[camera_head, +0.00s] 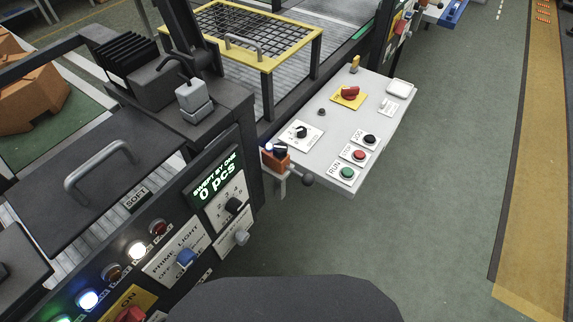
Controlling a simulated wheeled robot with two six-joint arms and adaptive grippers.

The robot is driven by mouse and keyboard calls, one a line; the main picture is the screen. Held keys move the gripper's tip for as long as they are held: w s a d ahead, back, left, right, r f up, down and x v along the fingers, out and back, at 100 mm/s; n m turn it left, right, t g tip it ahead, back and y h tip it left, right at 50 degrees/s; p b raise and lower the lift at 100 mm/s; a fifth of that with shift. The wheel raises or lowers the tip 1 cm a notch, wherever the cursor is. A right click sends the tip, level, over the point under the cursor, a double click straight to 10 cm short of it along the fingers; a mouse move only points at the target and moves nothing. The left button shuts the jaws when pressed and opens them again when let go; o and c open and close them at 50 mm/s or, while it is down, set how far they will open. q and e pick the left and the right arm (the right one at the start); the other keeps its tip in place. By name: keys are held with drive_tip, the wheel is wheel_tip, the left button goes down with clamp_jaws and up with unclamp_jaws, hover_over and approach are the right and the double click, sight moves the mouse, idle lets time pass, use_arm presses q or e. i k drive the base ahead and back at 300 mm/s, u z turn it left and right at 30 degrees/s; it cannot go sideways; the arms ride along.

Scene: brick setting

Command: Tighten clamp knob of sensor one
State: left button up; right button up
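A small orange sensor (274,161) with a blue and white top is mounted on a light bracket at the right side of the dark machine frame. A dark round knob (307,178) sticks out to the right of it on a short stem. It looks like a clamp knob, but I cannot tell how tight it is. No label reading sensor one is legible on this part. Neither of my grippers is in view.
A grey control panel (385,119) with a red rotary switch (350,92) and several buttons stands behind the sensor. A display (214,184) reads "SWEPT BY ONE 0 pcs". A yellow-framed mesh guard (266,58) is farther back. Green floor (430,225) is clear at right.

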sight(281, 149)
drive_tip(key=k, duration=0.5)
drive_tip(key=u, duration=1.25)
